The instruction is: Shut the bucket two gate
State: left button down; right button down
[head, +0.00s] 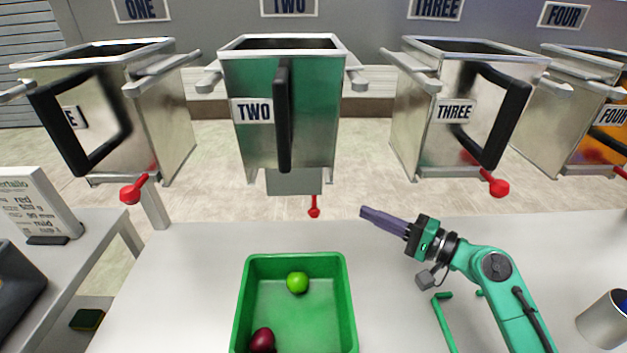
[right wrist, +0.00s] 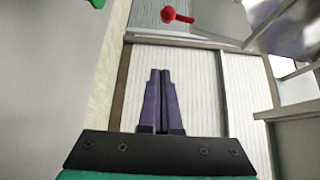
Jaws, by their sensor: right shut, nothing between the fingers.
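Bucket two (head: 252,145) is a steel bucket with a black handle and a "TWO" label, hanging at the centre back of the head view. A grey plate (head: 294,182) hangs below its bottom edge, unlike at the neighbouring buckets. A red-tipped lever (head: 314,211) points down beside that plate. My right gripper (head: 364,212) is to the right of this lever, apart from it, with its purple fingers pointing left. In the right wrist view its fingers (right wrist: 160,72) are together and empty. A red knob (right wrist: 175,15) shows beyond them; I cannot tell which bucket it belongs to. My left gripper is not in view.
Bucket one (head: 165,130) and bucket three (head: 425,140) hang on either side, with red levers at their bottoms. On the white table (head: 190,280) stands a green tray (head: 335,320) holding a green and a dark red fruit. A metal cup (head: 602,322) stands at right.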

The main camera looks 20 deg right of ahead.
jog(key=r+p+x, duration=0.1)
jog(key=p+x, duration=0.3)
jog(key=x, duration=0.6)
jog(key=s, duration=0.1)
jog(key=s+a+p, duration=0.1)
jog(key=s+a, duration=0.1)
jog(key=s, duration=0.1)
jog(key=shift+a+f, duration=0.15)
jog(key=shift+f, duration=0.1)
